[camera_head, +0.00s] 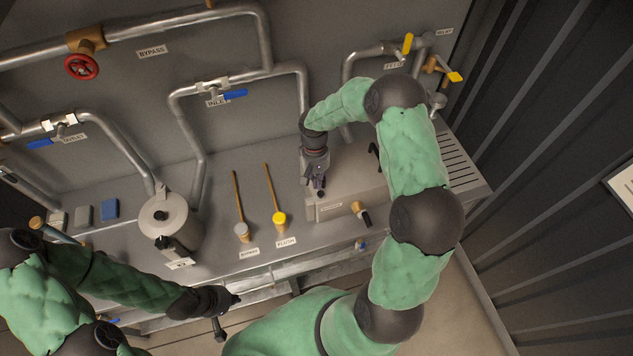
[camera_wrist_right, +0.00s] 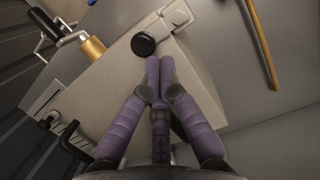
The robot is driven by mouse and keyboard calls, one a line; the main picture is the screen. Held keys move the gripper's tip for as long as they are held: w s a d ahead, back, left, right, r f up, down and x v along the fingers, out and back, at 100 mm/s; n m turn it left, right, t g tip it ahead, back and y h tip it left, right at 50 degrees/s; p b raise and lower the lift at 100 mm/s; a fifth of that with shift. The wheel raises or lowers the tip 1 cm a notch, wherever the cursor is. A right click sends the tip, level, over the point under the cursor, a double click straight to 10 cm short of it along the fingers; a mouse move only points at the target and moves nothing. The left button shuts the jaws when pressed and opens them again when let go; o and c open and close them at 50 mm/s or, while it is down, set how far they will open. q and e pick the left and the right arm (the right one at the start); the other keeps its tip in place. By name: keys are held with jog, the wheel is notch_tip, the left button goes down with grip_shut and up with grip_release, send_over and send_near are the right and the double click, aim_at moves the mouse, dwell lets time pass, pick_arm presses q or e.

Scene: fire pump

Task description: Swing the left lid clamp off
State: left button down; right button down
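The left lid clamp shows as a black knob (camera_head: 321,194) at the left front of the grey metal box. In the right wrist view the round black knob (camera_wrist_right: 143,44) has a pale metal bracket (camera_wrist_right: 174,16) beside it. My right gripper (camera_head: 317,183) is just above this knob, pointing down. In the right wrist view its purple fingertips (camera_wrist_right: 159,66) are together, with nothing visible between them, close beside the knob; contact cannot be told. My left gripper (camera_head: 235,298) is low at the counter's front, away from the box; its fingers are too dark to read.
A second clamp (camera_head: 359,210), brass with a black grip, stands to the right on the box (camera_head: 385,192). Two wooden-handled tools, one with a yellow end (camera_head: 280,220), lie to the left. A round lidded pot (camera_head: 163,215) stands farther left. Pipes run along the wall.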

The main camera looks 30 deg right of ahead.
aim_at(322, 193)
jog(key=shift+s, duration=0.1)
jog(key=shift+s+d+m+y+b, duration=0.15)
jog(key=shift+s+m+b, duration=0.25)
jog(key=shift+m, duration=0.45)
jog(key=shift+s+d+m+y+b, duration=0.1)
jog(key=shift+s+m+y+b, duration=0.25)
jog(key=shift+m, duration=0.5)
jog(key=shift+s+a+m+t+b, duration=0.1)
jog(key=shift+s+m+t+b, duration=0.2)
jog(key=shift+m, duration=0.65)
jog(key=shift+s+m+t+b, duration=0.2)
jog(key=shift+s+m+b, duration=0.15)
jog(key=shift+m, duration=0.6)
jog(key=shift+s+a+m+t+y+b, duration=0.2)
jog(key=shift+s+m, duration=0.15)
jog(key=shift+m, duration=0.6)
jog(key=shift+s+a+m+t+y+b, duration=0.1)
jog(key=shift+s+m+b, duration=0.15)
jog(key=shift+m, duration=0.7)
jog(key=shift+s+a+m+t, duration=0.2)
jog(key=shift+s+m, duration=0.05)
jog(key=shift+m, duration=0.45)
jog(key=shift+s+a+m+t, duration=0.15)
jog(key=shift+s+m+t, duration=0.1)
jog(key=shift+m, duration=0.45)
jog(key=shift+w+a, duration=0.1)
jog(key=shift+w+a, duration=0.4)
jog(key=shift+w, duration=0.15)
